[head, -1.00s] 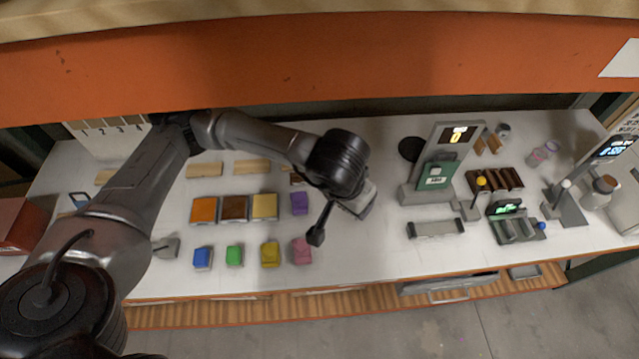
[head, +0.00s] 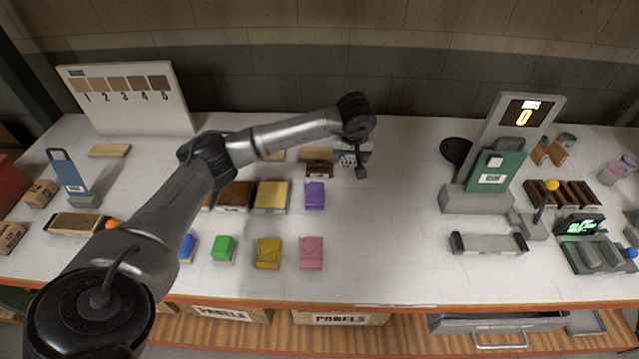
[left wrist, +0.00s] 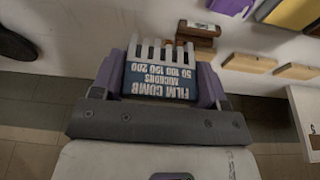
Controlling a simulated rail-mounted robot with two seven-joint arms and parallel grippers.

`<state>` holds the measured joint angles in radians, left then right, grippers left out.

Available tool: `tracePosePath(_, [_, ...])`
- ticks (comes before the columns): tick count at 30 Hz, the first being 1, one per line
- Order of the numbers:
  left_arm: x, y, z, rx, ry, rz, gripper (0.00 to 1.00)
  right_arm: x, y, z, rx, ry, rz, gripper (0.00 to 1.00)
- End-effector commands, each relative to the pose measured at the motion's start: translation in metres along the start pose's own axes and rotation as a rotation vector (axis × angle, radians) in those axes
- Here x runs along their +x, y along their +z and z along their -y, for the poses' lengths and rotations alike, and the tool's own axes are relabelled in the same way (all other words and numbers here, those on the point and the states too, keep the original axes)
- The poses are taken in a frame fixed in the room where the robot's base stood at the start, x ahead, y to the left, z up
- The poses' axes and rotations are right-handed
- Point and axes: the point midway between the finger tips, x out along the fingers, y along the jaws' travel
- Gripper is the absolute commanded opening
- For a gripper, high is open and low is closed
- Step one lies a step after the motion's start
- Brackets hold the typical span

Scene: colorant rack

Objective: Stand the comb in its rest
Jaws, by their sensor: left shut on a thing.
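My left gripper (head: 352,156) is over the back half of the table, just right of a small brown wooden block (head: 317,167). In the left wrist view my left gripper (left wrist: 163,72) is shut on the film comb (left wrist: 160,82), a grey piece with a blue label and several pale teeth pointing away from the wrist. The comb is held clear of the block. The block also shows in the left wrist view (left wrist: 198,31), beyond the teeth, with a pale label; it may be the comb's rest, but I cannot tell for sure. My right gripper is out of view.
Coloured pads, including a purple one (head: 314,194) and a pink one (head: 311,252), lie in front of the block. A grey stand with a green panel (head: 489,180) is to the right. Pale wooden pieces (left wrist: 249,63) lie near the back edge. The white tabletop between is clear.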

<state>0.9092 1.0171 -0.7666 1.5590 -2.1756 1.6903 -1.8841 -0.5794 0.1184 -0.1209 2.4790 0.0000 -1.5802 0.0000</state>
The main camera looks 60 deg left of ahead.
Motion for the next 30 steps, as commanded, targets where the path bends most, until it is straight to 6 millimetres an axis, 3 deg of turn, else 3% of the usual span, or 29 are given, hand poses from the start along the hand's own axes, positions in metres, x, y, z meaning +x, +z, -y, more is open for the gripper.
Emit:
tracePosePath(1, [0.012,-0.002,0.004,-0.016,-0.006,0.001,0.44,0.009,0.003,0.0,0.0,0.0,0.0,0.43])
tracePosePath(3, [0.018,-0.006,0.009,-0.031,-0.012,0.002,0.44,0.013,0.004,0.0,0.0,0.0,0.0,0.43])
tracePosePath(8, [0.033,-0.016,0.022,-0.049,-0.021,0.004,0.44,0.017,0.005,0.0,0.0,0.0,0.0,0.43])
tracePosePath(21, [0.098,-0.061,0.079,-0.05,-0.021,0.005,0.44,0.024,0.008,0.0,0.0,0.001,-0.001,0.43])
tracePosePath(30, [0.113,-0.073,0.092,-0.047,-0.018,0.002,0.44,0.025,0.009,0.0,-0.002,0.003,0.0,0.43])
